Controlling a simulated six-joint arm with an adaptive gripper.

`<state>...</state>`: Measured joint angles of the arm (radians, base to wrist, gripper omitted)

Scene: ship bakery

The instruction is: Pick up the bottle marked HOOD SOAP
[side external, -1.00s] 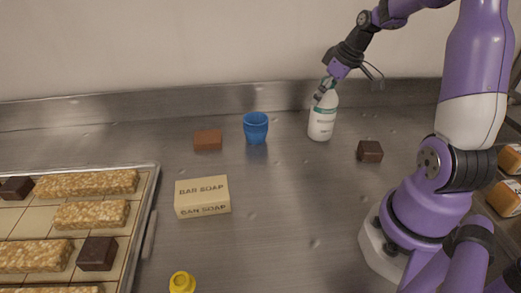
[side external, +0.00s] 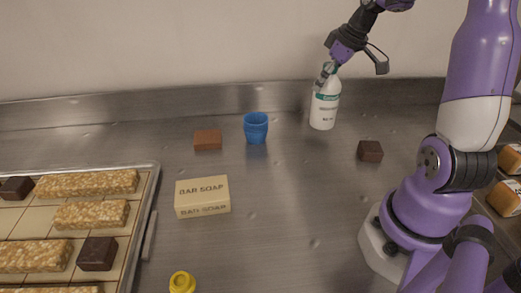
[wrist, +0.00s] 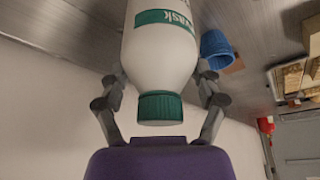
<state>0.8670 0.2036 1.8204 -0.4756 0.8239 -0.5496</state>
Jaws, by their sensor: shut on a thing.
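A white bottle (side external: 324,112) with a green band is upright near the back of the counter, its base seeming slightly above the steel. Its small print is too blurred to read in the side view. In the wrist view the bottle (wrist: 160,58) shows a green cap and a green label with only the end of a word legible, so I cannot confirm HOOD SOAP. My gripper (side external: 327,74) is shut on the bottle's upper part. In the wrist view my gripper's fingers (wrist: 160,84) lie on both sides of its shoulder, near the cap.
A blue cup (side external: 256,128), a reddish-brown block (side external: 208,140), a dark brown block (side external: 370,151) and a BAR SOAP box (side external: 202,197) stand on the counter. A tray (side external: 151,190) of bars is at left. A yellow-topped thing (side external: 182,282) is at the front edge.

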